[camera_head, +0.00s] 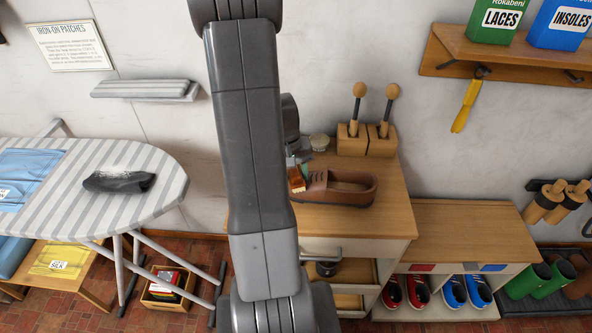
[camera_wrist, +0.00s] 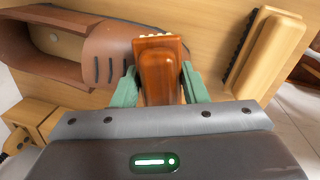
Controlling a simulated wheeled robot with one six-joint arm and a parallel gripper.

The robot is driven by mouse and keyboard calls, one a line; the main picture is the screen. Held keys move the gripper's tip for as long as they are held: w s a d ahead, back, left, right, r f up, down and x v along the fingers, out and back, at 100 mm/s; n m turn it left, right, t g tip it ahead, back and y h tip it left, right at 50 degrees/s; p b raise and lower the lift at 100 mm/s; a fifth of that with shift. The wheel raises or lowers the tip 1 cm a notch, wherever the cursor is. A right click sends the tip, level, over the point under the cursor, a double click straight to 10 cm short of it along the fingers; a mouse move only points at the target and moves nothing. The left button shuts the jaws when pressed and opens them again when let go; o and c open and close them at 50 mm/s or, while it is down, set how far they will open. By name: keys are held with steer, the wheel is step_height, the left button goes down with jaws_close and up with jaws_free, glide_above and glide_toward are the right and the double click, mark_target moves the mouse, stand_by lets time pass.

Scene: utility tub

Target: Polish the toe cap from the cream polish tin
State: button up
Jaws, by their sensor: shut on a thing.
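A brown leather shoe (camera_head: 345,190) lies on the wooden bench top (camera_head: 385,222), its toe cap (camera_wrist: 118,42) on the side near my gripper. My gripper (camera_wrist: 159,72) is shut on a small brush with a glossy orange-brown wooden handle (camera_wrist: 160,80) and pale bristles. The brush (camera_head: 297,181) is right at the toe in the head view; I cannot tell whether the bristles touch it. A small round pale-topped container (camera_head: 319,142) stands behind the shoe; I cannot tell if it is the polish tin. My arm hides the bench's left part.
Two wooden blocks (camera_head: 354,142) with round-knobbed tools stand behind the shoe. A larger dark-bristled brush (camera_wrist: 268,45) lies on the bench in the wrist view. An ironing board (camera_head: 75,200) stands left. A lower shoe shelf (camera_head: 465,228) is right, its top clear.

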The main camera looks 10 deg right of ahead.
steer(key=shift+s+f, duration=0.15)
steer(key=shift+w+d, duration=0.3)
steer(key=shift+w, duration=0.7)
steer(key=shift+w+d, duration=0.25)
steer(key=shift+w, duration=0.7)
steer(key=shift+w+a+r+p, duration=0.1)
steer(key=shift+a+r+p, duration=0.1)
steer(key=shift+r+p, duration=1.1)
steer(key=shift+w+a+r+p, duration=0.15)
steer(key=shift+r+p, duration=0.65)
steer(key=shift+r, duration=0.85)
steer(key=shift+s+a+r, duration=0.1)
steer(key=shift+a+r+p, duration=0.2)
steer(key=shift+r+p, duration=0.85)
steer(key=shift+r, duration=0.4)
